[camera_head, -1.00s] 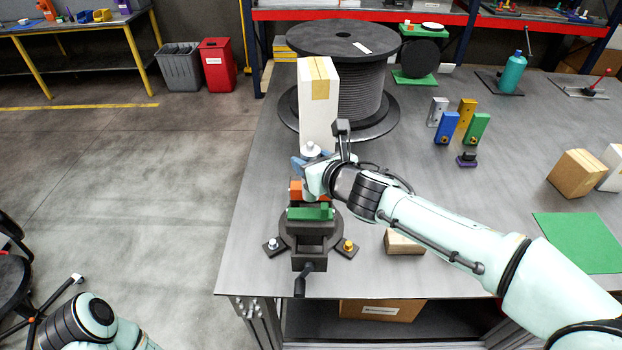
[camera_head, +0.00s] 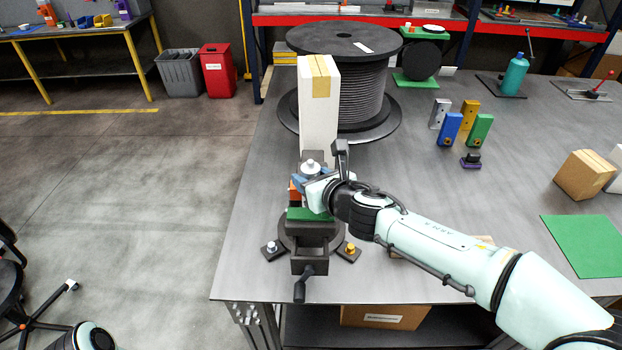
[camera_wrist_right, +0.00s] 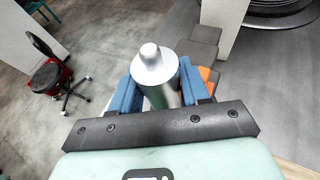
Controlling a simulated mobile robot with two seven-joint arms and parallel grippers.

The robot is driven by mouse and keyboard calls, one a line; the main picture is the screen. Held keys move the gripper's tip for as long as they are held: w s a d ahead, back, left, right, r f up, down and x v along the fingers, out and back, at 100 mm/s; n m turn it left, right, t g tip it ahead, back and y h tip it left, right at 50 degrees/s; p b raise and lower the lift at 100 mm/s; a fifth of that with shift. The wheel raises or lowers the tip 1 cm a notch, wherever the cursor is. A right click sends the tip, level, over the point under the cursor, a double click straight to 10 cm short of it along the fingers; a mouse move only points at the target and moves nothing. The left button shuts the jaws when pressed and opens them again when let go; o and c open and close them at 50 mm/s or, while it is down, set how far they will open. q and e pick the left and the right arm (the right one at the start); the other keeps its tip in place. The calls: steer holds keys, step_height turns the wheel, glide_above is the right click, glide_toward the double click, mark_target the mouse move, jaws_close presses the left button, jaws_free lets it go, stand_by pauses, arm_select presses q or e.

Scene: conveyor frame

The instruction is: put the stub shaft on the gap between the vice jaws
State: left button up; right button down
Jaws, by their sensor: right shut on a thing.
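The silver stub shaft (camera_wrist_right: 156,70) is held upright between the blue fingers of my right gripper (camera_wrist_right: 155,92) in the right wrist view. Its stepped top (camera_head: 310,164) shows above the fingers in the head view. My left gripper is out of view.
A tall white box (camera_head: 319,110) stands just behind the vice, with a large cable spool (camera_head: 360,80) behind it. Blue, yellow and green blocks (camera_head: 478,130) stand to the right. The green mat (camera_head: 582,246) is clear.

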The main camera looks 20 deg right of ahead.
steer(key=c, duration=1)
jaws_free()
steer(key=shift+f, duration=0.1)
steer(key=o, duration=0.5)
steer(key=shift+c, duration=0.2)
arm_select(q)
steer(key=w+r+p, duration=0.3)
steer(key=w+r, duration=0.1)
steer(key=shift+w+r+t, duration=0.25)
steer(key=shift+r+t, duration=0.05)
arm_select(e)
steer(key=v, duration=1.2)
steer(key=shift+s, duration=0.25)
